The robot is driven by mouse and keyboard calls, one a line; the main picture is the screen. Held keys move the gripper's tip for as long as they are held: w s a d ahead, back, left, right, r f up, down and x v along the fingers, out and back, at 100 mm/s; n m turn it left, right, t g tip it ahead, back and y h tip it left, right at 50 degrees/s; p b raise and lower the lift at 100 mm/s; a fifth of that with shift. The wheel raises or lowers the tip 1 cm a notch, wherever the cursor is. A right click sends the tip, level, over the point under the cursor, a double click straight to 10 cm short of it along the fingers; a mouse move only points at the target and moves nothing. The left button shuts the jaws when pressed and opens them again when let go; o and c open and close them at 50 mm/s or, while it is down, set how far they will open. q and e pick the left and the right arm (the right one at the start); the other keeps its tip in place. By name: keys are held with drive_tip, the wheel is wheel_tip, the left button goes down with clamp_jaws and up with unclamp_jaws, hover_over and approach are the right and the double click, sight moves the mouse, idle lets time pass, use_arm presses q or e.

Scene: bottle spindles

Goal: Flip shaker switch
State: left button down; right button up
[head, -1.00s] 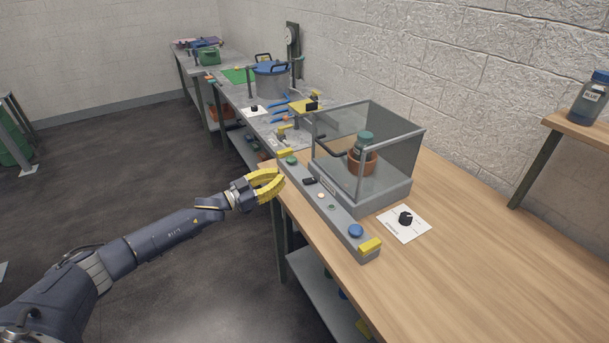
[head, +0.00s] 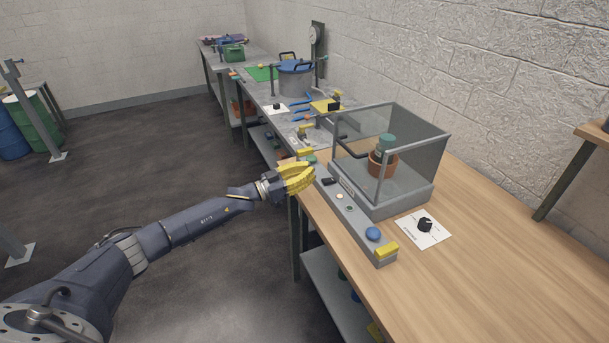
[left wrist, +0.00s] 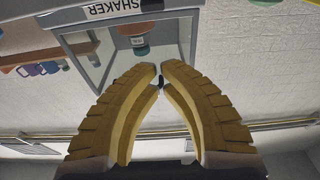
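The shaker is a clear-walled box on a grey base (head: 392,200), holding a terracotta pot (head: 382,164) with a teal-capped bottle (head: 386,145). A grey control strip (head: 357,221) runs along its front at the table edge. A small black switch (head: 328,181) sits on the strip beside the SHAKER label; it also shows at the top of the left wrist view (left wrist: 152,5). My left gripper (head: 312,176) has yellow fingers, close to the strip just left of the switch. Its fingertips come nearly together in the left wrist view (left wrist: 161,72), with no object clearly held. Contact cannot be told.
A blue button (head: 373,234) and yellow end blocks (head: 387,250) are on the strip. A black knob (head: 425,226) on a white card lies right of the shaker. A blue-lidded pot (head: 295,77) stands farther back. The wooden tabletop (head: 480,270) at right is clear.

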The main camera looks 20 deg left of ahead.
sight(323, 180)
use_arm(q)
drive_tip(key=x, duration=0.6)
drive_tip(key=shift+d, duration=0.15)
drive_tip(key=shift+f, duration=1)
drive_tip(key=shift+s+a+f, duration=0.1)
drive_tip(key=shift+a+f, duration=0.15)
drive_tip(key=shift+f, duration=0.75)
